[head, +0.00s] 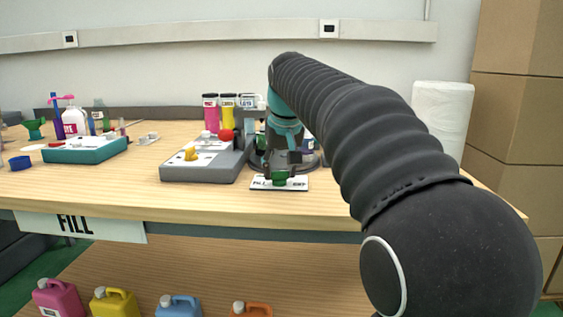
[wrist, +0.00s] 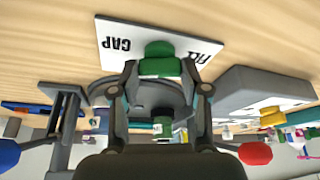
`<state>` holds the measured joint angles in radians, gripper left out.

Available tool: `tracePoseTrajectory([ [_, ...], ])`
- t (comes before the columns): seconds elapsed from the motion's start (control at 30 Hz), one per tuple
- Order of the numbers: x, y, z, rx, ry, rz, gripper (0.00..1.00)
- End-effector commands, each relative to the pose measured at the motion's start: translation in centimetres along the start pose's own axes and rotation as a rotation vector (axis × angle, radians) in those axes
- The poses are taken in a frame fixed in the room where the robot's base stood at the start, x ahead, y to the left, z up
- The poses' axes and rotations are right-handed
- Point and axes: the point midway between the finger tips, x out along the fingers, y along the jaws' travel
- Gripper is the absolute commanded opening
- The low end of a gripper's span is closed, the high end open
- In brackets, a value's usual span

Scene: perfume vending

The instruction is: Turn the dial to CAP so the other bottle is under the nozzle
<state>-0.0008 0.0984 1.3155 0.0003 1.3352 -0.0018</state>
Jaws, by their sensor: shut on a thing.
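The green dial (head: 279,178) stands on a white label plate (head: 298,184) at the table's front edge. In the wrist view the plate (wrist: 125,42) reads CAP on the left and FILL on the right, upside down. My gripper (wrist: 160,68) has its two fingers on either side of the green dial (wrist: 160,50) and is shut on it. I cannot tell which word the dial points to. A dark round turntable (wrist: 105,88) lies just behind the plate, mostly covered by my gripper. A small green-and-white item (wrist: 162,128) shows between the fingers. The nozzle cannot be made out.
A grey box (head: 200,168) with a yellow knob and a red ball stands left of the dial. Pink and yellow bottles (head: 228,112) stand behind it. A teal tray (head: 85,150) is further left. A grey stand (wrist: 65,125) is close beside my gripper in the wrist view.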

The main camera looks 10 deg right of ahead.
Motion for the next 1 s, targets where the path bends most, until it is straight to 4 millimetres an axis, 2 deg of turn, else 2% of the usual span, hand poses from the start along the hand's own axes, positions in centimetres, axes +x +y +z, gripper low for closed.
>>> tracePoseTrajectory([
  [0.2, -0.18, -0.16, -0.11, 0.145, 0.0, 0.061, 0.11],
  [0.5, -0.07, -0.16, -0.08, 0.272, 0.0, 0.112, 0.11],
  [1.0, 0.02, -0.11, -0.05, 0.309, 0.001, 0.127, 0.11],
])
